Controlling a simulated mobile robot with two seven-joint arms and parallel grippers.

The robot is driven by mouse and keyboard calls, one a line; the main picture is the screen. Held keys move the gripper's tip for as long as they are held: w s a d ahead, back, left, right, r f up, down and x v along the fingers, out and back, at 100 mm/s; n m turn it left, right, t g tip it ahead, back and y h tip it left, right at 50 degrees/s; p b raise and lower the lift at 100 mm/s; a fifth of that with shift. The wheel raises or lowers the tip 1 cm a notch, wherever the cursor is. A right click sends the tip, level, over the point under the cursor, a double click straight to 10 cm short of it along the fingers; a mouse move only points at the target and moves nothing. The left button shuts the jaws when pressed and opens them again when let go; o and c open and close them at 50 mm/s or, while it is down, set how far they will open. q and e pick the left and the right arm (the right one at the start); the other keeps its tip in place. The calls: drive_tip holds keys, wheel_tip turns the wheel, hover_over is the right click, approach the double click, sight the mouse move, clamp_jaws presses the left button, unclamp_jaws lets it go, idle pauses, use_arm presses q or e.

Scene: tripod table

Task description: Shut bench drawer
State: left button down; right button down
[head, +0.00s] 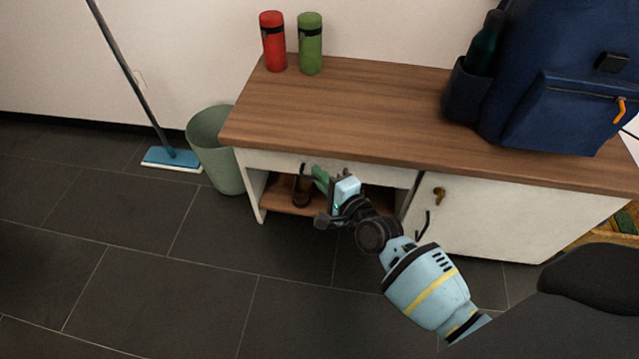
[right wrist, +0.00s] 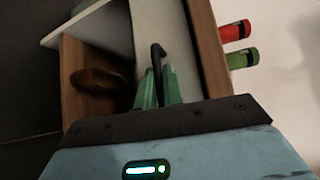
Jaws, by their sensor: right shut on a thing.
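The wooden-topped bench (head: 330,97) stands against the wall, with a white drawer front (head: 392,177) under its top at the left. The drawer front also shows in the right wrist view (right wrist: 147,22), with a dark bar handle (right wrist: 157,54) on it. My right gripper (head: 319,178) is at the drawer front, its green fingers (right wrist: 158,88) closed on the handle. The gripper and wrist hide part of the front in the head view. The drawer looks nearly flush with the bench; any small gap is hard to tell. My left gripper is out of view.
Red (head: 272,41) and green (head: 310,43) canisters and a blue backpack (head: 560,70) stand on the bench. A brown object (head: 302,191) is on the open shelf below. A cabinet door (head: 490,215) is at right. A bin (head: 215,150) and mop (head: 172,158) stand left.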

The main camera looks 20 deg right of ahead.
drive_tip(key=c, duration=1.6)
unclamp_jaws()
drive_tip(key=shift+w+d, duration=0.15)
drive_tip(key=shift+d, duration=0.05)
drive_tip(key=shift+c, duration=0.2)
drive_tip(key=shift+o, duration=0.5)
drive_tip(key=shift+r, duration=0.1)
drive_tip(key=f+p+v, duration=0.1)
drive_tip(key=p+v, duration=0.2)
drive_tip(key=v, duration=0.4)
drive_tip(key=shift+s+r, duration=0.45)
